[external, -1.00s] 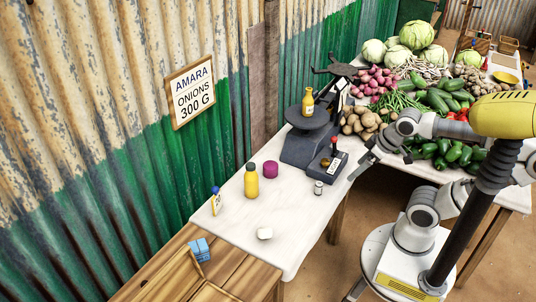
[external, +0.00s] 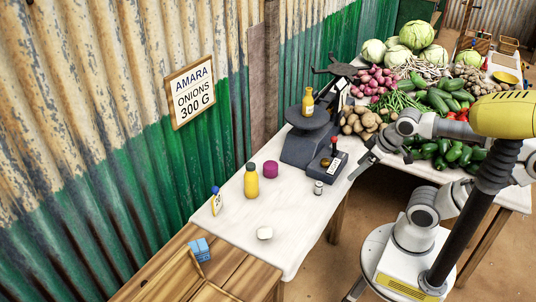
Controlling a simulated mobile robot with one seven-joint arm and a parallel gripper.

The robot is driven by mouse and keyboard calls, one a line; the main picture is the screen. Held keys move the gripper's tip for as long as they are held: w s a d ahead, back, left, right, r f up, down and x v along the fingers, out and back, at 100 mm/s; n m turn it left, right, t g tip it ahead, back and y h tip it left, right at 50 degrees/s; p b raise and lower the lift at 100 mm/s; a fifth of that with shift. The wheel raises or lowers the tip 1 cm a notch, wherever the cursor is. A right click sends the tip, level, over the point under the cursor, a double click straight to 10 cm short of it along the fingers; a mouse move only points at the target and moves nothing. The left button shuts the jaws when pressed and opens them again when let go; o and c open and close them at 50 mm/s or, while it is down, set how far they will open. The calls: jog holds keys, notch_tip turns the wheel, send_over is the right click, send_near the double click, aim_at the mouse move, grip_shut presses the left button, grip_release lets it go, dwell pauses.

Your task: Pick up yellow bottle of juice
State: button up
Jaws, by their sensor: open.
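A yellow bottle with a dark cap (external: 251,182) stands upright on the white table, left of the middle. A smaller orange-yellow bottle (external: 308,103) stands on the pan of the dark scale (external: 300,148). I cannot tell from the picture which of the two holds juice. My gripper (external: 358,172) is at the right edge of the white table, right of both bottles and apart from them. It is open, with nothing seen between its fingers.
Potatoes (external: 362,122) and other vegetables fill the back table. The front of the white table is mostly clear.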

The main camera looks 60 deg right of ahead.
jog(key=shift+w, duration=0.1)
jog(key=w+d+r+m+t, duration=0.1)
jog(key=w+m+t, duration=0.45)
jog(key=w, duration=1.75)
jog(key=m+g+h+p, duration=0.15)
jog(key=m+h, duration=0.45)
jog(key=h, duration=0.9)
send_near(307, 99)
notch_tip(307, 99, down, 3)
jog(key=s+a, duration=0.1)
jog(key=a, duration=0.1)
jog(key=b+x, duration=0.1)
jog(key=x, duration=0.4)
jog(key=b+x, duration=0.1)
jog(key=x, duration=0.5)
jog(key=s+b+x, duration=0.1)
jog(key=x, duration=0.5)
jog(key=shift+d+r+b, duration=0.15)
jog(key=shift+d+b, duration=0.1)
jog(key=shift+b, duration=0.1)
